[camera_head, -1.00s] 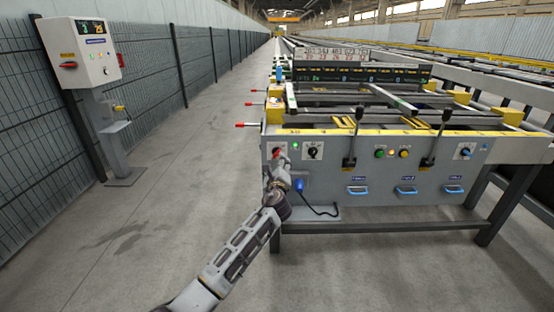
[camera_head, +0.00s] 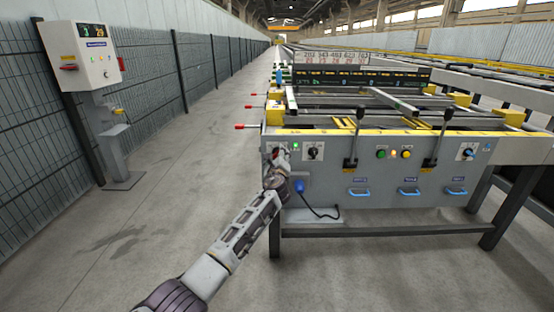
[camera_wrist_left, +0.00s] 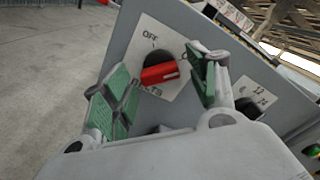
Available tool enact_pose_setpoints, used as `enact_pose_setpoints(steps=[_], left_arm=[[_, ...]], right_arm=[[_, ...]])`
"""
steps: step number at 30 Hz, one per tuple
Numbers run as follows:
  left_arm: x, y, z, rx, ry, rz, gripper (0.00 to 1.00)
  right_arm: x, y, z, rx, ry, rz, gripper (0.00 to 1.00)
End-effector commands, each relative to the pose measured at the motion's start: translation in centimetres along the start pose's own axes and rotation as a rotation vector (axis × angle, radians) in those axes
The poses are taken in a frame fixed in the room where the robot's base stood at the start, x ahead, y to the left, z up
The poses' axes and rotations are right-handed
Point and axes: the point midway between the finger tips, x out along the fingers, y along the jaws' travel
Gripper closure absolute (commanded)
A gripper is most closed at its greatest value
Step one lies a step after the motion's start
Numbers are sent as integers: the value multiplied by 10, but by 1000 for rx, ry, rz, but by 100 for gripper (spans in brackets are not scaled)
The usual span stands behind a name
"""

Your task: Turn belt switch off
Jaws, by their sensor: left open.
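The belt switch (camera_wrist_left: 160,73) is a red handle on a dark round base, on a white plate marked OFF at the top and BELTS below. In the left wrist view the handle points to the right, roughly level in the picture. My left gripper (camera_wrist_left: 158,88) is open, with its green-padded fingers on either side of the red handle. I cannot tell whether either pad touches it. In the head view the left gripper (camera_head: 277,163) is at the left end of the table's front panel and largely hides the switch. My right gripper is not in view.
The panel holds a black selector knob (camera_head: 313,153), a green button (camera_head: 381,154), a yellow button (camera_head: 406,154) and two black levers. A blue plug (camera_head: 299,186) with a cable sits just right of my left wrist. A control post (camera_head: 92,55) stands by the fence; the aisle is clear.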

Motion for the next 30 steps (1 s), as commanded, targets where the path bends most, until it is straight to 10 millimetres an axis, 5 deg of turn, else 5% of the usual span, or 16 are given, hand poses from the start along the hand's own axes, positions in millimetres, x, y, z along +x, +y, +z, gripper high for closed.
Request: enact_pose_setpoints(steps=[16, 26, 30], left_arm=[[6, 0, 1, 0, 0, 1, 42], [6, 0, 0, 0, 0, 1, 85], [6, 0, 0, -1, 0, 1, 87]], right_arm=[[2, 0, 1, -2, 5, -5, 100], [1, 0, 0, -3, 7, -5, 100], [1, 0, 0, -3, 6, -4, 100]])
